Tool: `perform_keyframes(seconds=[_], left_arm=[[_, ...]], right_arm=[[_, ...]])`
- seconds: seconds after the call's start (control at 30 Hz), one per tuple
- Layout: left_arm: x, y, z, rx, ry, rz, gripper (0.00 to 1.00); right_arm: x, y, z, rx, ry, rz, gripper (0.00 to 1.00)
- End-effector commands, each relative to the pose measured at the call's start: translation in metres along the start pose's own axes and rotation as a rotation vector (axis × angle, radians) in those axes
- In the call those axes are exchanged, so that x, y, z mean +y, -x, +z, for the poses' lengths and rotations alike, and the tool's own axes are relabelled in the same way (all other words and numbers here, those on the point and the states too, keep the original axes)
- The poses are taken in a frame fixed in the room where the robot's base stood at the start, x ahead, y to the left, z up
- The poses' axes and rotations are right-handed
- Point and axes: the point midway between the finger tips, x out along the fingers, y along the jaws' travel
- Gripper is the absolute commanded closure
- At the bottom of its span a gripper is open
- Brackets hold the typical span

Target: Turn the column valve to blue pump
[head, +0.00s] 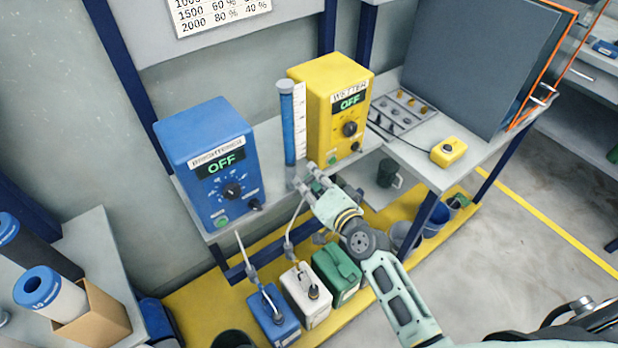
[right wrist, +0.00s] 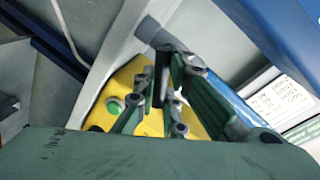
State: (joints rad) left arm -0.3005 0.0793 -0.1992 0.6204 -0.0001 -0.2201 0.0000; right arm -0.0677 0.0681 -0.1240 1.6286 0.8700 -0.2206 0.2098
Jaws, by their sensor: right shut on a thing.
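The blue column (head: 287,125) stands upright between the blue brightener pump (head: 207,165) and the yellow wetter pump (head: 325,110). Both pump displays read OFF. The column valve (head: 296,181) is at the column's foot, mostly hidden by my right gripper (head: 310,180). This gripper is shut on the valve's handle, and which way the handle points is hard to tell. In the right wrist view the fingers close around a dark piece (right wrist: 161,75), with the blue column (right wrist: 222,92) behind and the yellow pump (right wrist: 130,75) beyond. My left gripper is not in view.
Blue, white (head: 304,294) and green (head: 338,272) canisters stand on the yellow lower shelf under the pumps. A tray of small parts (head: 402,108) and a yellow box (head: 448,151) lie on the bench at right. A dark mug (head: 388,172) sits below the bench top.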

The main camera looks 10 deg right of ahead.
Motion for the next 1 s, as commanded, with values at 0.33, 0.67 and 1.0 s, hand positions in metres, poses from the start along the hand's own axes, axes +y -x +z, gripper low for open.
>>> perform_keyframes(seconds=[0.33, 0.67, 1.0], left_arm=[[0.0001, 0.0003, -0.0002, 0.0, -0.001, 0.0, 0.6], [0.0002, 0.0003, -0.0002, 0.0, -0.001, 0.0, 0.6], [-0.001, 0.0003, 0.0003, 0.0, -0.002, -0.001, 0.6]], right_arm=[[0.0015, -0.0001, -0.0004, -0.003, -0.02, 0.001, 1.0], [0.0014, 0.0, -0.0002, -0.003, -0.019, 0.001, 0.78], [0.0008, 0.0, 0.0001, -0.004, -0.019, 0.001, 0.7]])
